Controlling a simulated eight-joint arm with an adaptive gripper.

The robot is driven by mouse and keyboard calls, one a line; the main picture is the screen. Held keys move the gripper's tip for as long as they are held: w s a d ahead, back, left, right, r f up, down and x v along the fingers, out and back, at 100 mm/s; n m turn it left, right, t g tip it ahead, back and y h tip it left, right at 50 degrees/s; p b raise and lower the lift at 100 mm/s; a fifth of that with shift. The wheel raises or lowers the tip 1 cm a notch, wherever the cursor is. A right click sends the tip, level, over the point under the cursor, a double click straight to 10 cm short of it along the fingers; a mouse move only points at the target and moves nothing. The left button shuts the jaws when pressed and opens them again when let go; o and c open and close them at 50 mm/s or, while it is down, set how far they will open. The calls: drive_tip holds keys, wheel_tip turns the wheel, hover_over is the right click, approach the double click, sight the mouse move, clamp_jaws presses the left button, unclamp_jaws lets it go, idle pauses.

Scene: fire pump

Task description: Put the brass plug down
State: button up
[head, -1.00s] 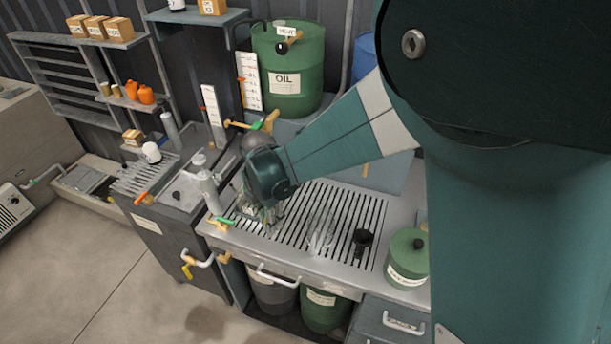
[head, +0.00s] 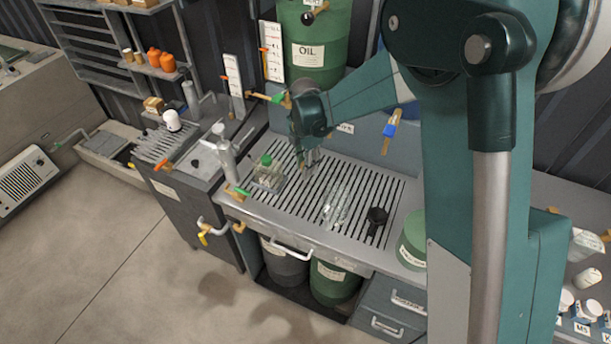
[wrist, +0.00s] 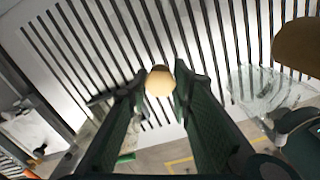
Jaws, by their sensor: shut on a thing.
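My gripper (head: 309,164) points down over the back left part of the slatted grating (head: 350,180) on the bench. In the wrist view its two dark fingers (wrist: 161,84) are shut on the brass plug (wrist: 160,82), a small rounded tan-gold piece held at the fingertips. The slats show behind it. The gap between plug and grating is hard to judge. In the head view the plug is too small to make out between the fingers.
A clear bottle with a green cap (head: 266,172) stands left of my gripper. Clear glassware (head: 337,206) and a black cup (head: 377,217) stand to the right. A green drum (head: 413,240) is at the right end. Bare slats lie between.

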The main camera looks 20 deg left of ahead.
sight(306, 181)
drive_tip(key=shift+f, duration=0.75)
drive_tip(key=shift+f, duration=0.1)
drive_tip(key=shift+f, duration=1.55)
drive_tip(key=shift+w+f, duration=0.2)
drive_tip(key=shift+f, duration=0.05)
drive_tip(key=shift+f, duration=0.2)
drive_tip(key=o, duration=0.9)
drive_tip(key=shift+r, duration=0.2)
wheel_tip(306, 181, up, 12)
